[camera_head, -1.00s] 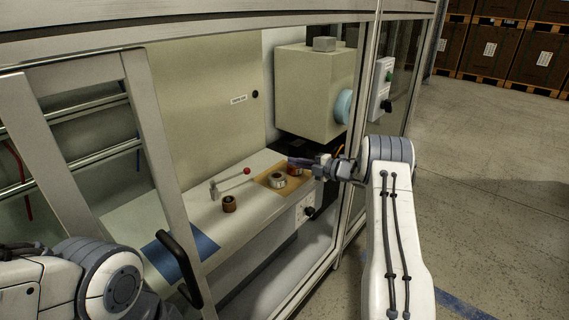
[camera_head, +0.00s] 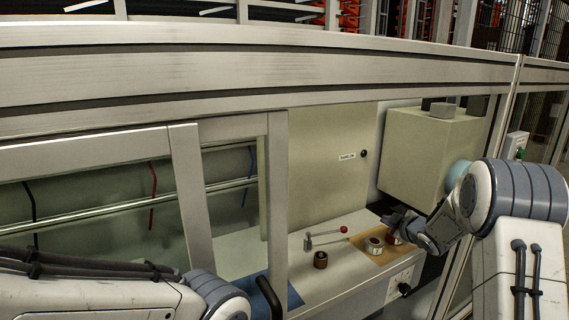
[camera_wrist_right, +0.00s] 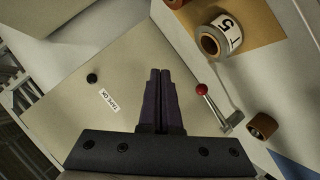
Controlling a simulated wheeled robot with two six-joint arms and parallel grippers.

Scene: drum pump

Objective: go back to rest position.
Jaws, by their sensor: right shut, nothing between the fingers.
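My right gripper (camera_head: 400,222) reaches into the cabinet over the bench, beside the tape rolls. In the right wrist view its two dark fingers (camera_wrist_right: 160,100) are together with nothing between them. My left arm comes in at the lower left of the head view; its gripper is out of the picture.
A beige box (camera_head: 425,150) hangs behind. The cabinet frame (camera_head: 277,200) and a black handle (camera_head: 268,296) are close.

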